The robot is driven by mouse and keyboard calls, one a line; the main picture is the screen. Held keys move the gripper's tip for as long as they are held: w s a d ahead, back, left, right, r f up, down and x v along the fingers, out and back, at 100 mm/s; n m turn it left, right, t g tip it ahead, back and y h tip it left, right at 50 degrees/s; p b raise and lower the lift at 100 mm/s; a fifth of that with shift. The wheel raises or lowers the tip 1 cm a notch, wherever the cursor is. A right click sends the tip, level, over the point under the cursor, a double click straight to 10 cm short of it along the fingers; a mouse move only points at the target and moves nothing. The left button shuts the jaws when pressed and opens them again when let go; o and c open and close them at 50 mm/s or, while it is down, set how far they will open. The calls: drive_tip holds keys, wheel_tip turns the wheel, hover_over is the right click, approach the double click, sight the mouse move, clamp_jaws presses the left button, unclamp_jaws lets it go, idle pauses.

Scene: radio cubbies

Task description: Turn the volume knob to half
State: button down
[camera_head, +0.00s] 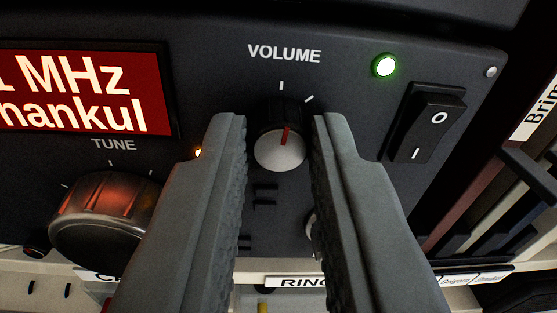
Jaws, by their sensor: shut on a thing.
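The volume knob (280,152) is under the word VOLUME on the dark radio panel (220,85). It has a black skirt, a pale round face and a red pointer line. The pointer points up, tilted slightly to the right. White tick marks show above it and to its upper right; other ticks are hidden behind my fingers. My gripper (280,135) has one grey finger on each side of the knob and is shut on it.
A larger tune knob (103,220) is at the lower left, below a red display (85,92). A black rocker switch (427,124) and a lit green lamp (385,66) are to the right. A shelf edge with labels runs below the radio.

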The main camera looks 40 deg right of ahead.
drive_tip(key=m, duration=0.6)
drive_tip(key=shift+m, duration=0.4)
drive_tip(key=m, duration=0.3)
drive_tip(key=shift+m+y, duration=0.3)
drive_tip(key=shift+y, duration=0.1)
drive_tip(key=m, duration=0.8)
drive_tip(key=shift+m+y, duration=0.3)
drive_tip(key=m, duration=0.5)
drive_tip(key=shift+s+m+t, duration=0.1)
drive_tip(key=shift+m+t, duration=0.2)
drive_tip(key=shift+m, duration=0.1)
drive_tip(key=c, duration=1.3)
unclamp_jaws()
